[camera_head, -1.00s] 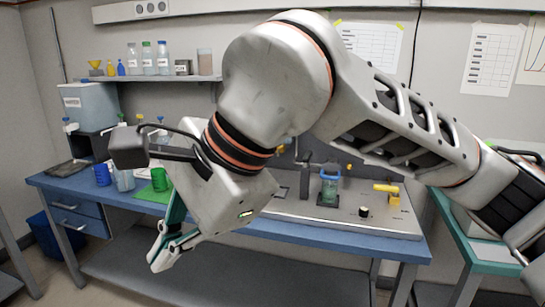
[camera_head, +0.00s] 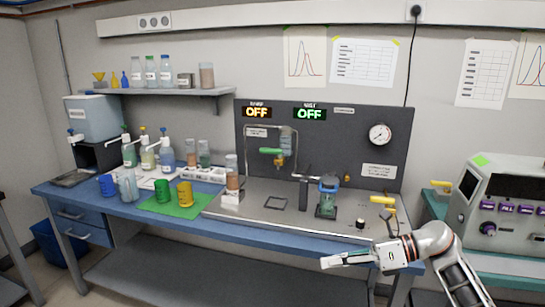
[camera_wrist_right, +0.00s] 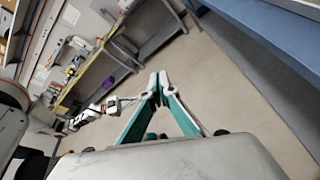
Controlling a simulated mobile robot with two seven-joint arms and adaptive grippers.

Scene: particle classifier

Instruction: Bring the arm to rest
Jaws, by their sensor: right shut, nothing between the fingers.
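My right arm (camera_head: 435,245) comes in from the lower right and is bent, with its hand turned to the left. My right gripper (camera_head: 326,262) is shut and empty in front of the bench's front edge, near its right end. In the right wrist view the same gripper (camera_wrist_right: 160,86) shows its teal-lined fingers meeting at the tips, with bare floor behind them. I do not see my left gripper in the head view.
The blue bench (camera_head: 130,208) carries the panel rig (camera_head: 250,222), a green mat (camera_head: 160,207) with cups, and bottles. A purple-buttoned machine (camera_head: 495,200) stands at right. The wrist view shows a white jointed shape (camera_wrist_right: 110,105) of unclear kind.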

